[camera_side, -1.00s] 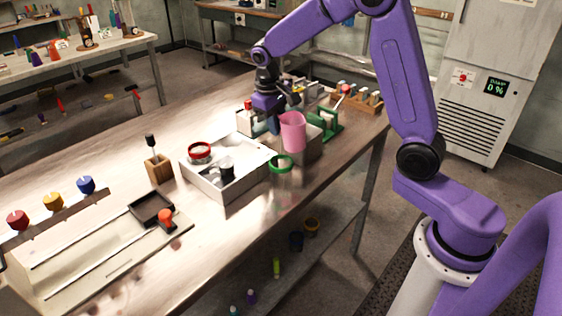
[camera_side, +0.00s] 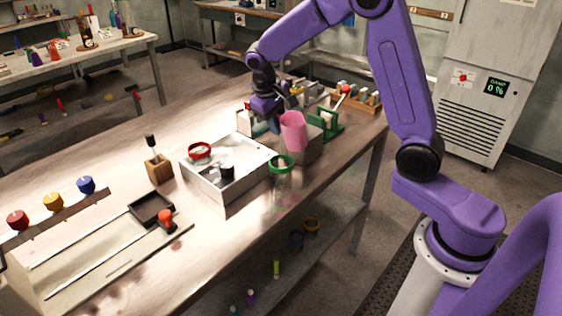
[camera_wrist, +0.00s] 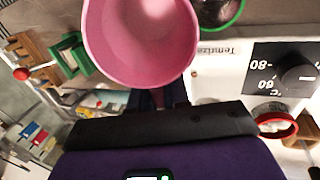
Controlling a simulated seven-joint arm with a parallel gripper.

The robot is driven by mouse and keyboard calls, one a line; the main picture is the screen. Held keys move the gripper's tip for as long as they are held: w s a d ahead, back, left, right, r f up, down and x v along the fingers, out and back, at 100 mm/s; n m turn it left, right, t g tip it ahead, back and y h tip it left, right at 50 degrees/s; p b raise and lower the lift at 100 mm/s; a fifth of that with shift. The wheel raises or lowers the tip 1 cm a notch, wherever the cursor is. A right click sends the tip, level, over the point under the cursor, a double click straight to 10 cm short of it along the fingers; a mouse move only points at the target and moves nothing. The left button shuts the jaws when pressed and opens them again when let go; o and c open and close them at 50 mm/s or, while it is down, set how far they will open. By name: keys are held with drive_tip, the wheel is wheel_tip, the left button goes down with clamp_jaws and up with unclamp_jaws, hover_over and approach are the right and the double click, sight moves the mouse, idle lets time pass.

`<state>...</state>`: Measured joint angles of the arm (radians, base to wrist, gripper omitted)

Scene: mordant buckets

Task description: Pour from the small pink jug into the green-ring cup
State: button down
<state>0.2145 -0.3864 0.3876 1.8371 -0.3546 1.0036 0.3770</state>
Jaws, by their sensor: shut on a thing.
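The small pink jug (camera_side: 293,133) is held by my gripper (camera_side: 284,108), which is shut on it. In the side view the jug is raised above the bench and tilts slightly. The wrist view looks into the open mouth of the pink jug (camera_wrist: 140,40); I cannot tell a liquid in it. The green-ring cup (camera_side: 282,165) is clear and stands by the near right corner of the white tray, just below and left of the jug. In the wrist view part of the green-ring cup (camera_wrist: 218,12) shows at the top edge, right beside the jug's rim.
A wooden brush holder (camera_side: 159,169) stands left. The bench's front edge is close to the cup.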

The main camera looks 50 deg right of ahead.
drive_tip(key=shift+r+h, duration=0.1)
drive_tip(key=shift+h, duration=1.1)
idle(2.0)
drive_tip(key=shift+d+f+h, duration=0.1)
drive_tip(key=shift+f+h, duration=0.3)
drive_tip(key=shift+h, duration=0.5)
idle(1.5)
drive_tip(key=shift+r+h, duration=0.35)
drive_tip(key=shift+h, duration=0.45)
idle(1.6)
